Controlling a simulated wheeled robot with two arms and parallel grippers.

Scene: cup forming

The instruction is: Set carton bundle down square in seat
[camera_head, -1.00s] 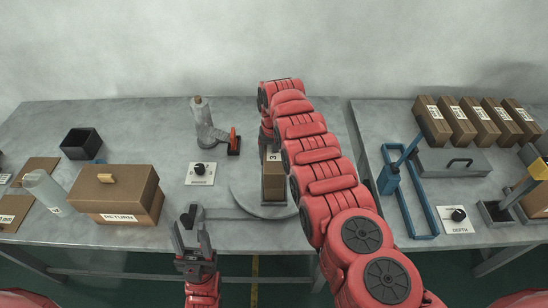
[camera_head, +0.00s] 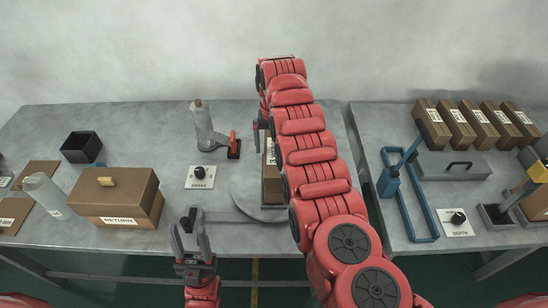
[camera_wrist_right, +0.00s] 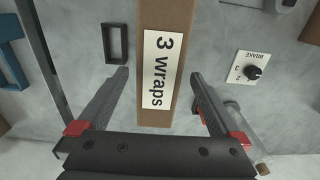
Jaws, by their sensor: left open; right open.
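My right gripper (camera_wrist_right: 158,76) is open, one finger on each side of the carton, with gaps visible on both sides. In the head view my right arm hides part of the carton and most of this gripper. A seat under the carton cannot be made out. My left gripper (camera_head: 190,236) is open and empty at the table's front edge.
A brown RETURN box (camera_head: 114,198), a black open bin (camera_head: 81,146) and a white cylinder (camera_head: 46,193) stand at left. A BRAKE dial (camera_head: 200,176) and a post with a red handle (camera_head: 234,143) are near the plate. The right table holds a blue frame (camera_head: 410,212) and several cartons (camera_head: 455,125).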

